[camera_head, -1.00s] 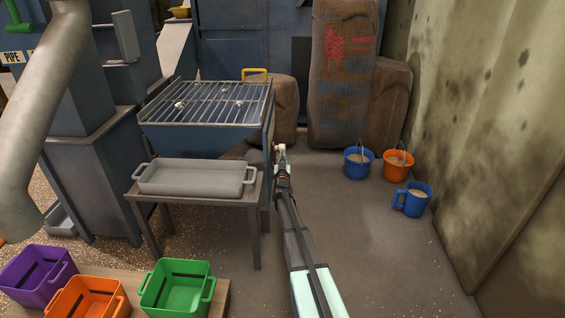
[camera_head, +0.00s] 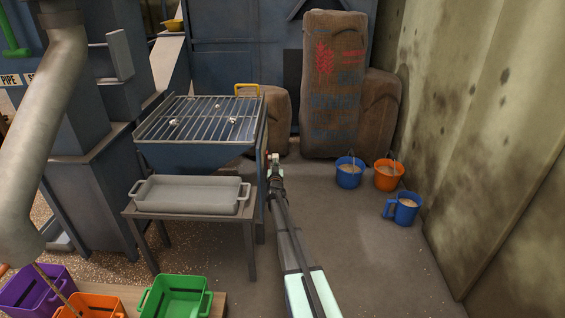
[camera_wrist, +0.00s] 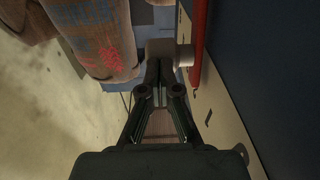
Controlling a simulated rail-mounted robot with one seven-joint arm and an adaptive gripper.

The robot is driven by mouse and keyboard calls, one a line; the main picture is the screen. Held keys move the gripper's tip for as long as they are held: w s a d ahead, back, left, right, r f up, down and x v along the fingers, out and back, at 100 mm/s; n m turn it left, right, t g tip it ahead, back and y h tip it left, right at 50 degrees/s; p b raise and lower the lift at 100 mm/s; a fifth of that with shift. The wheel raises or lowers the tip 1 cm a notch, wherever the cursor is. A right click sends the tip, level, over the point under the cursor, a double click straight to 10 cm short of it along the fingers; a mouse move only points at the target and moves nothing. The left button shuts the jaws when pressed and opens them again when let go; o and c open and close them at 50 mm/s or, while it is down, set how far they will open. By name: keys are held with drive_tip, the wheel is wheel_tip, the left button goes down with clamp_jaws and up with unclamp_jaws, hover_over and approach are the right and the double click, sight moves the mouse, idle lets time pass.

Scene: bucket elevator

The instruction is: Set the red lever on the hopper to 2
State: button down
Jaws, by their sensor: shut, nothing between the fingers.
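The hopper (camera_head: 200,152) is a blue box with a barred grate on top, standing left of my arm. Its side shows in the wrist view as a dark blue panel with a pale plate (camera_wrist: 230,125) bearing small dark marks. The red lever (camera_wrist: 200,42) is a long red bar along this side, at the upper right of the wrist view. A grey block with a pale round end (camera_wrist: 184,55) lies beside the lever. My gripper (camera_wrist: 158,70) is shut and empty, its tips at the grey block, left of the lever. I cannot tell whether they touch. The lever's setting is unreadable.
A grey tray (camera_head: 190,208) sits on a small table before the hopper. Coloured crates, including a green one (camera_head: 176,298), stand at the lower left. Sacks (camera_head: 334,90) and buckets (camera_head: 348,178) stand behind and right.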

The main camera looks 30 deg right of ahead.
drive_tip(key=shift+w+d+r, duration=0.35)
drive_tip(key=shift+w+d, duration=0.15)
drive_tip(key=shift+w, duration=0.1)
